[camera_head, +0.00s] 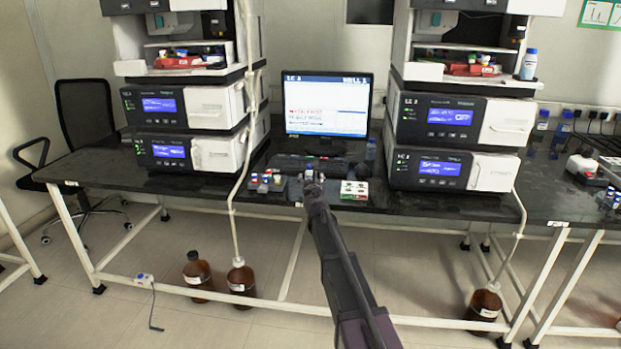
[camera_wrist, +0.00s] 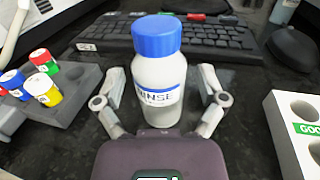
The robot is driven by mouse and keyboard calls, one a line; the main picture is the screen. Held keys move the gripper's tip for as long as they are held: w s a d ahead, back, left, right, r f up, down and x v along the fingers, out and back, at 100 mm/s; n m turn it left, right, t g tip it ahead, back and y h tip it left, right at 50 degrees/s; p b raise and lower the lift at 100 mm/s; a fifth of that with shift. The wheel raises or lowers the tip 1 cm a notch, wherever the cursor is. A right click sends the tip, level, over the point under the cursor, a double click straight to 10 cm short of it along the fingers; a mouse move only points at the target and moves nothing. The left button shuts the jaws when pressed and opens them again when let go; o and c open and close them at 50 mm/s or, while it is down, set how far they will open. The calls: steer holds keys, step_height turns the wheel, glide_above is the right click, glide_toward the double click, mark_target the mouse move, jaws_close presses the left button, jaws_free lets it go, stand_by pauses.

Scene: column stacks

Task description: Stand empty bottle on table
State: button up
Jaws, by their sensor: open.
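A whitish bottle with a blue cap and a label reading "RINSE" (camera_wrist: 158,75) stands upright on the dark table (camera_wrist: 85,150) in the wrist view. My gripper (camera_wrist: 162,88) is open around it, one finger on each side, with a visible gap at both sides. The bottle's base is partly hidden by my gripper's body. In the head view my gripper (camera_head: 313,174) reaches over the front part of the table (camera_head: 110,168), and the bottle is largely hidden there. I cannot tell whether the bottle is empty.
A keyboard (camera_wrist: 190,38) lies just behind the bottle, with a black mouse (camera_wrist: 293,48) to its right. A grey rack with coloured-cap vials (camera_wrist: 62,100) is at left, a white holed rack (camera_wrist: 290,128) at right. Instrument stacks (camera_head: 185,150) (camera_head: 455,140) flank the monitor (camera_head: 325,105).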

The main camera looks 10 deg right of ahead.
steer(key=s+a, duration=0.1)
steer(key=s, duration=1.1)
stand_by(0.5)
steer(key=s+d+f+m+g+h, duration=0.3)
steer(key=s+d+f+m+g, duration=0.3)
steer(key=m, duration=0.5)
steer(key=s+d+f+m+g+h, duration=0.2)
steer(key=s+d+f+m+g, duration=0.15)
steer(key=s+m, duration=0.65)
steer(key=s+a+f+m+g+y, duration=0.3)
steer(key=s+a+f+m+g, duration=0.1)
steer(key=s+m, duration=0.3)
steer(key=s+a+f+m+g+y, duration=0.3)
steer(key=s+m, duration=0.4)
steer(key=s, duration=0.4)
step_height(320, 180, down, 2)
steer(key=shift+s+a+f+g+y, duration=0.1)
steer(key=shift+s+a+g+y, duration=0.15)
steer(key=shift+a+g, duration=0.6)
